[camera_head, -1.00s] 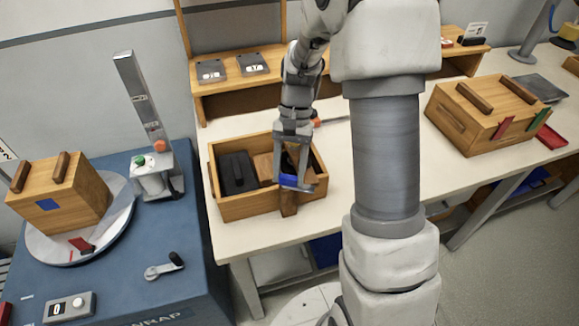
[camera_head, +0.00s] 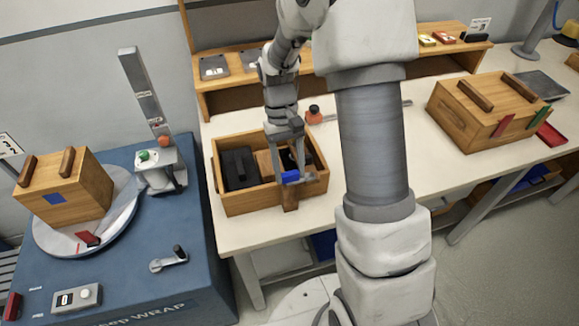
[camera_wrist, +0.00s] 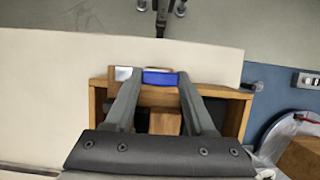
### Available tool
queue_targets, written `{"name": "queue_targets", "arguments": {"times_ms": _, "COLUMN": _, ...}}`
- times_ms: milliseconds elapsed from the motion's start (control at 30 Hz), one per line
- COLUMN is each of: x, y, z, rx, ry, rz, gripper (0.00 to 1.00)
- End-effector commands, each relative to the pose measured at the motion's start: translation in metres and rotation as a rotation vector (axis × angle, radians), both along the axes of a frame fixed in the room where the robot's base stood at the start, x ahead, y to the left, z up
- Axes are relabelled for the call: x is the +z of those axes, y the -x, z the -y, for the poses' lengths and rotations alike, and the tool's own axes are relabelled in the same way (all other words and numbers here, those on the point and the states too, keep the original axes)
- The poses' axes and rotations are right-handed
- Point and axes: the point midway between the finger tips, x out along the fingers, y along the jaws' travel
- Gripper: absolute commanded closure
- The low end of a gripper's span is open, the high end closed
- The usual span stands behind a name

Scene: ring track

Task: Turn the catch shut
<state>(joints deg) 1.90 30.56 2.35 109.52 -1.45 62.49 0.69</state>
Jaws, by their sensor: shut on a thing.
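The blue catch (camera_head: 291,177) sits at the front wall of an open wooden box (camera_head: 238,206) on the white bench, above a short upright wooden piece (camera_head: 290,198). My gripper (camera_head: 299,178) reaches down over the front wall and is shut on the blue catch. In the wrist view the catch (camera_wrist: 160,78) lies between the fingertips of my gripper (camera_wrist: 157,82), at the rim of the box (camera_wrist: 97,108). A pale metal-like piece (camera_wrist: 122,73) shows beside the catch. The fingers hide part of the box inside.
The open box holds a black case (camera_head: 238,168) and wooden pieces. A closed wooden box (camera_head: 62,190) stands on a round turntable (camera_head: 122,222) at left. Another closed box (camera_head: 480,117) stands on the bench at right. A shelf (camera_head: 225,96) with cartridges runs behind.

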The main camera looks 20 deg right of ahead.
Motion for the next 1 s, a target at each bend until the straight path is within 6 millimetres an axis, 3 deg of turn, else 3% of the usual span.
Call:
{"name": "queue_targets", "arguments": {"times_ms": 367, "x": 0.0, "y": -0.001, "z": 0.0, "rx": 0.008, "ry": 0.0, "rz": 0.004, "gripper": 1.0}}
{"name": "queue_targets", "arguments": {"times_ms": 400, "x": 0.0, "y": -0.001, "z": 0.0, "rx": 0.008, "ry": 0.0, "rz": 0.003, "gripper": 0.4}}
{"name": "queue_targets", "arguments": {"times_ms": 533, "x": 0.0, "y": -0.001, "z": 0.0, "rx": 0.007, "ry": 0.0, "rz": 0.003, "gripper": 0.16}}
{"name": "queue_targets", "arguments": {"times_ms": 867, "x": 0.002, "y": -0.001, "z": 0.0, "rx": 0.005, "ry": 0.0, "rz": 0.002, "gripper": 0.15}}
{"name": "queue_targets", "arguments": {"times_ms": 1000, "x": 0.015, "y": -0.007, "z": 0.0, "rx": 0.004, "ry": 0.0, "rz": 0.005, "gripper": 0.15}}
